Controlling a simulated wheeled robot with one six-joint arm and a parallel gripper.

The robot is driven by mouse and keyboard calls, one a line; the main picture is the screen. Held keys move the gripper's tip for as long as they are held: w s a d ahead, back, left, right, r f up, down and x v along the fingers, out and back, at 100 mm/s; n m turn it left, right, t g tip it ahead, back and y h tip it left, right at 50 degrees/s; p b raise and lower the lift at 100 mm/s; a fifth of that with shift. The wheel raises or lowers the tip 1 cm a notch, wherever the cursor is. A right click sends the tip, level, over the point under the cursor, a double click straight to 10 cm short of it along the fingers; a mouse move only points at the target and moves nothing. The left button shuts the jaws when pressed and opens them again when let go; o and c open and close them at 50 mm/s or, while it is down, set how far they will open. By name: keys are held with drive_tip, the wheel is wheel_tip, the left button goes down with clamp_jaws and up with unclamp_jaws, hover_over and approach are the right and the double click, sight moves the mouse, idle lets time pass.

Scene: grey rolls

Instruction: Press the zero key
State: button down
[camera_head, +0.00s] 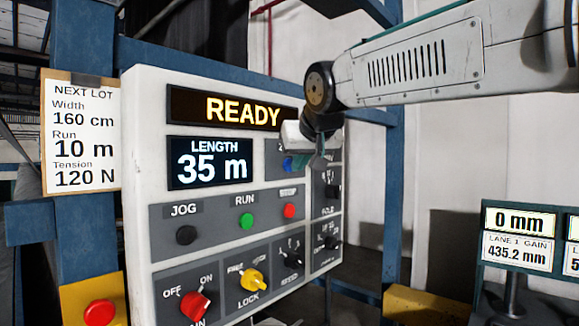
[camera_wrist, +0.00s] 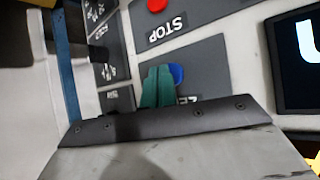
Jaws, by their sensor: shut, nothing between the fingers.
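The zero key is a blue button (camera_head: 287,163) on a grey plate at the upper right of the white control panel (camera_head: 140,190), beside the length display. Its label is partly hidden behind my gripper. In the wrist view the blue key (camera_wrist: 178,74) shows just beside my teal fingertips, with a partly covered "ZE" label below it. My gripper (camera_head: 318,160) is shut and empty, in front of the panel by the key. It also shows in the wrist view (camera_wrist: 158,80), where the fingers overlap part of the key. I cannot tell whether they touch it.
The display (camera_head: 210,168) reads LENGTH 35 m, and the banner above (camera_head: 240,108) reads READY. A red stop button (camera_head: 289,210), green run button (camera_head: 246,220), black jog button (camera_head: 186,235) and several knobs sit below. A note (camera_head: 80,135) hangs at left; a gauge stand (camera_head: 518,240) stands at right.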

drive_tip(key=shift+w+a, duration=0.2)
drive_tip(key=shift+a, duration=0.1)
idle(0.4)
drive_tip(key=shift+s+d, duration=0.5)
drive_tip(key=shift+d, duration=0.15)
drive_tip(key=s+d, duration=0.1)
drive_tip(key=d, duration=0.1)
drive_tip(key=s+d, duration=0.2)
idle(0.6)
idle(0.6)
